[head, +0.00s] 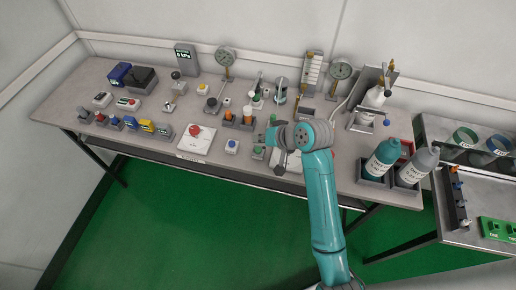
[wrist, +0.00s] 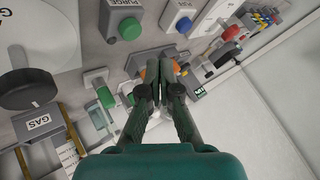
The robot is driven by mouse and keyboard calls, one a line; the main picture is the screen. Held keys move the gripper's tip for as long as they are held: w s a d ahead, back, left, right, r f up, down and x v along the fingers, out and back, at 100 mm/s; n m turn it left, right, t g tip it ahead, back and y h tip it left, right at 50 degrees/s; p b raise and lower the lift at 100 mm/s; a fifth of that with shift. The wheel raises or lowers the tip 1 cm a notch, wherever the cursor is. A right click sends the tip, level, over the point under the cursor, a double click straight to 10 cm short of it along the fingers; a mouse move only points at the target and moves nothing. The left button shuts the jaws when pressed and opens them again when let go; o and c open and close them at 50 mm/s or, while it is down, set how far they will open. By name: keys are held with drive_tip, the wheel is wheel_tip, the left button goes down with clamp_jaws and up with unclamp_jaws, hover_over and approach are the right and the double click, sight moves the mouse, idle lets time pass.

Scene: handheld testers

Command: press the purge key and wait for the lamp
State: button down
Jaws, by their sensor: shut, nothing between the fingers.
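The purge key is a green round button (wrist: 130,28) on a grey block labelled PURGE, at the top of the wrist view. In the head view a green button (head: 258,150) on a small grey block sits near the table's front edge. My gripper (wrist: 167,66) is shut and empty, its fingertips apart from the purge key in the picture. In the head view my gripper (head: 271,136) is over the middle of the table, just behind the green button and partly hidden by my wrist. I cannot pick out a lit lamp.
A blue button (wrist: 184,24) on a white block stands beside the purge key. Orange-capped items (head: 247,117) stand close to my gripper. A red button (head: 194,131) on a white plate lies further left. Bottles (head: 383,158) stand at the right. The table is crowded.

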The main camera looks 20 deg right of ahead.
drive_tip(key=shift+r, duration=1.4)
drive_tip(key=shift+m+t+h, duration=0.4)
drive_tip(key=shift+t+h, duration=0.4)
drive_tip(key=s+f, duration=0.2)
drive_tip(key=s, duration=0.1)
drive_tip(key=s+f, duration=0.2)
drive_tip(key=f, duration=0.1)
drive_tip(key=s+a+f, duration=0.1)
drive_tip(key=s+f, duration=0.2)
drive_tip(key=shift+s+f, duration=0.15)
drive_tip(key=shift+s, duration=0.15)
drive_tip(key=s+n+t+h, duration=0.1)
drive_tip(key=s+t+h, duration=0.2)
drive_tip(key=s, duration=2.1)
drive_tip(key=s+r+n+t, duration=0.2)
drive_tip(key=s+r, duration=0.7)
drive_tip(key=s, duration=0.1)
drive_tip(key=shift+d+n, duration=0.3)
drive_tip(key=shift+n, duration=0.1)
drive_tip(key=shift+s, duration=0.1)
idle(0.7)
